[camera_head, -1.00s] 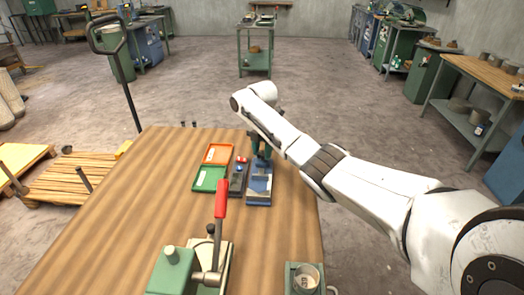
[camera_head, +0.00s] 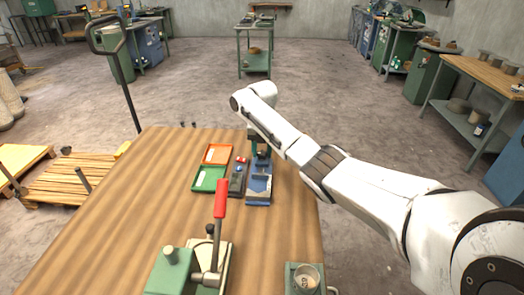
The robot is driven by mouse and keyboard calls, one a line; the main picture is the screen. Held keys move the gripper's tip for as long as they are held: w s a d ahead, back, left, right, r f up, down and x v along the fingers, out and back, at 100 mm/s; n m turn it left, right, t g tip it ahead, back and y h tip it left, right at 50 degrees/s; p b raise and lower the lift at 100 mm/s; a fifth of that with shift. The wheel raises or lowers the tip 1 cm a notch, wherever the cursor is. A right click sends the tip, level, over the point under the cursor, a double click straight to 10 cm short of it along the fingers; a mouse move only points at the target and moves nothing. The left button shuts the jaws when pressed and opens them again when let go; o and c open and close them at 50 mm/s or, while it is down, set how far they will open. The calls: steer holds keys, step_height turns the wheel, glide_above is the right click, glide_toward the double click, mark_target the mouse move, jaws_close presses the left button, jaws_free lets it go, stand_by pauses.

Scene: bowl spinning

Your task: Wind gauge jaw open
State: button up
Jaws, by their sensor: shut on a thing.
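The gauge (camera_head: 258,188) is a small blue and grey device with a raised block, standing on the wooden table near its right edge. My gripper (camera_head: 261,153) points down at the gauge's far end, below the white wrist. It is shut on a part of the gauge there. The fingertips and the part they hold are small and largely hidden, so the jaw's opening cannot be told.
An orange tray (camera_head: 217,154) and a green tray (camera_head: 209,179) lie left of the gauge, with a dark narrow block (camera_head: 237,182) between.

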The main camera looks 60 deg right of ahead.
mark_target(262, 153)
steer(key=o, duration=1.1)
steer(key=shift+c, duration=0.2)
step_height(262, 153, up, 11)
steer(key=b, duration=0.1)
steer(key=shift+f, duration=0.1)
stand_by(0.4)
